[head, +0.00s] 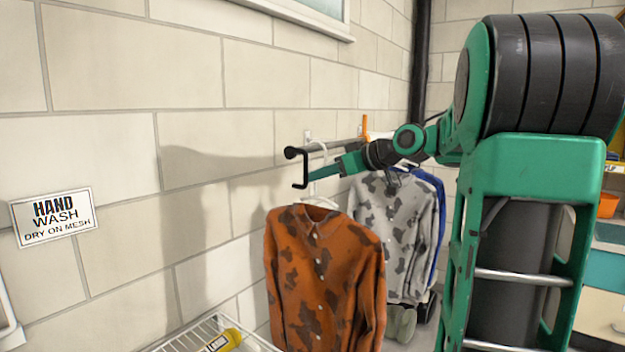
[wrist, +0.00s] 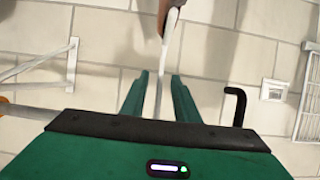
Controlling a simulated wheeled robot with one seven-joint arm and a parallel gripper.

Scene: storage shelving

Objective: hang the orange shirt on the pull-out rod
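The orange shirt (head: 322,270) with dark patches hangs upright on a white hanger (head: 320,158) below the front part of the pull-out rod (head: 340,146). The hanger's hook appears to be over the rod near its black bent end (head: 299,168); exact contact is too small to tell. My gripper (head: 320,173) is at the hook, just below the rod. In the wrist view the hanger (wrist: 162,62) runs between my two green fingers (wrist: 159,82), with a gap on each side. The rod's black end (wrist: 236,106) shows right of the fingers; my gripper body hides the rod's middle.
A grey patterned shirt (head: 388,225) and a blue garment (head: 437,215) hang farther back. A white wire rack (head: 190,338) with a yellow bottle (head: 222,342) is below left. A hand-wash sign (head: 53,216) is on the block wall. An orange thing (head: 364,126) is above the rod.

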